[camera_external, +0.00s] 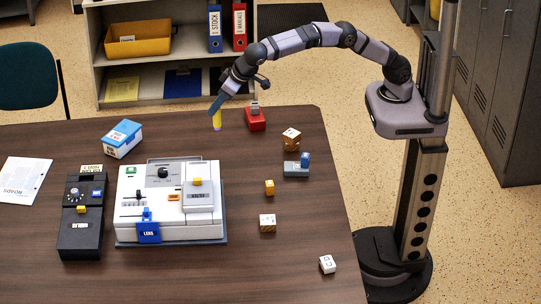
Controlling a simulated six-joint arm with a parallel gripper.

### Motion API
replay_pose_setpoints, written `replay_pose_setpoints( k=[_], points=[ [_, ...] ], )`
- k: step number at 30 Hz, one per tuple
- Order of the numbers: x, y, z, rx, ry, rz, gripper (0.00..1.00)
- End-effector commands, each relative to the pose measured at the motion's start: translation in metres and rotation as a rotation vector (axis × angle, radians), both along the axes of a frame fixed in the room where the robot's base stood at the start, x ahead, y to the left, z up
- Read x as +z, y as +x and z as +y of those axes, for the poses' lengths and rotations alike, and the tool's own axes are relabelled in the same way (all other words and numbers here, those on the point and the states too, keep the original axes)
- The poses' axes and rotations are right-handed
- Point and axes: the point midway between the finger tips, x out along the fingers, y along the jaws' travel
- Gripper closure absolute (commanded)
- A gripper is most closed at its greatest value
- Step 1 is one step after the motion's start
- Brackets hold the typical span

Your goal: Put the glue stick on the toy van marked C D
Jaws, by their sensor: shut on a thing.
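My gripper (216,106) is shut on the glue stick (217,121), a yellow stick with a purplish lower end. It holds it upright near the back edge of the table; I cannot tell how far it is above the top. A blue-and-white box-shaped thing (122,139) with lettering lies to the left of the gripper. A small red thing (255,120) with a grey top is close on the right.
A large white control panel (130,218) and a black device (80,240) stand on the brown table (290,280). A grey-blue block (296,170) and several small cubes lie to the right. A paper sheet (22,180) is at the left. The front right is mostly clear.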

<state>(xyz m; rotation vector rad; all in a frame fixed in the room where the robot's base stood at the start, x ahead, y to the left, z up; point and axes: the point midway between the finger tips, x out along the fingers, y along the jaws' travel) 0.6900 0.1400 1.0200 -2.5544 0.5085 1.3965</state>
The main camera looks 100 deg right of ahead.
Motion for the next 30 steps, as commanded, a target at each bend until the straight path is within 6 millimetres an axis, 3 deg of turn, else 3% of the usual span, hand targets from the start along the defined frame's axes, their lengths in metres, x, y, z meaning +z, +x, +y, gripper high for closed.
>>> replay_pose_setpoints(
  k=[8, 14, 23, 30],
  points=[
    [-0.001, -0.011, 0.062, 0.163, 0.001, 0.000, 1.00],
    [-0.003, -0.032, 0.134, 0.361, 0.001, 0.000, 1.00],
    [-0.004, -0.095, 0.267, 0.747, 0.003, -0.001, 1.00],
    [-0.004, -0.165, 0.361, 1.050, 0.003, -0.001, 1.00]
  ],
)
